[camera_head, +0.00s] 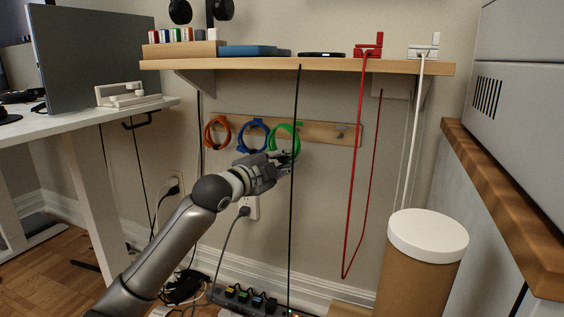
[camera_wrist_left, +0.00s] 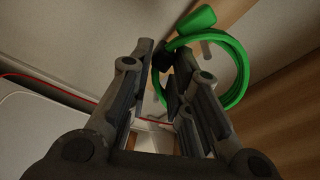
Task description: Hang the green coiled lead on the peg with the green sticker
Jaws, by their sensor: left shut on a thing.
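The green coiled lead (camera_head: 286,127) is in front of the wooden peg rail (camera_head: 325,136) under the shelf, right of the blue coil. My left gripper (camera_head: 283,157) is at the lead's lower edge. In the left wrist view my left gripper (camera_wrist_left: 160,72) is shut on the lead at its dark tie, and the green ring (camera_wrist_left: 242,68) stands out beyond the fingertips. A pale peg-like stub (camera_wrist_left: 206,50) shows within the ring's outline; I cannot tell whether it passes through. I cannot make out a green sticker. My right gripper is out of view.
Orange (camera_head: 217,133) and blue (camera_head: 252,136) coils hang on the rail. A bare peg (camera_head: 341,130) is at its right. A black cable (camera_head: 292,215) hangs close to my gripper. A red cable (camera_head: 352,200) hangs farther right. The shelf (camera_head: 400,66) is above.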

